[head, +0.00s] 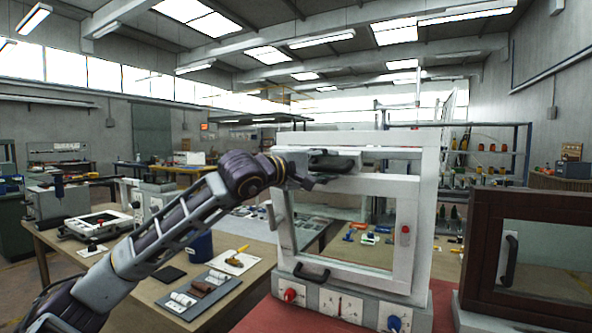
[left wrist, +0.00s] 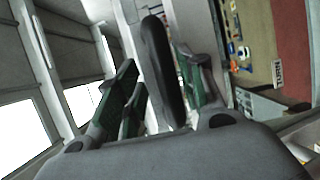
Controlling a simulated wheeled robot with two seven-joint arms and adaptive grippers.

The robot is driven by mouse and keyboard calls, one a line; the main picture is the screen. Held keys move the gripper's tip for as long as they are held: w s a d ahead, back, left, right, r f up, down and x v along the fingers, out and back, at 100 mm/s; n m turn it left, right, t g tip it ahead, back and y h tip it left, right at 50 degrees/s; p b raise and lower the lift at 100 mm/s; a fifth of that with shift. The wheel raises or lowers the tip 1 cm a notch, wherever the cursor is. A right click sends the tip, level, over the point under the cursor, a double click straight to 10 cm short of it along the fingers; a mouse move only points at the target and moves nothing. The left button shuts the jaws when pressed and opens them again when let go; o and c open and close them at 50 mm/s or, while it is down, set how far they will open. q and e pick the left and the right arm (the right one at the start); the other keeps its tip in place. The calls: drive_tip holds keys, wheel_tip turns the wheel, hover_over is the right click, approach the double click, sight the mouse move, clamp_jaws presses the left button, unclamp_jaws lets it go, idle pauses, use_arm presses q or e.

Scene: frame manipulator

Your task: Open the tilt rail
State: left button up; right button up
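A white frame (head: 428,200) stands on a grey base, with a light horizontal rail (head: 385,153) across its upper part that looks like the tilt rail. A black handle (head: 338,163) sits on this rail. My left gripper (head: 318,172) reaches the handle from the left and partly hides it. In the left wrist view the dark handle (left wrist: 163,70) stands between the fingers of my left gripper (left wrist: 160,85). A gap shows on the handle's left side; contact on the right cannot be told. My right gripper is in neither view.
A lower black handle (head: 312,273), a red knob (head: 290,295) and a blue knob (head: 394,325) sit at the frame's base. A brown framed window (head: 480,235) stands at right. A wooden table (head: 150,290) with small items lies under my left arm.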

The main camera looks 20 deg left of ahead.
use_arm(q)
drive_tip(key=v, duration=0.9)
drive_tip(key=shift+s+a, duration=0.15)
drive_tip(key=shift+s, duration=0.15)
idle(0.3)
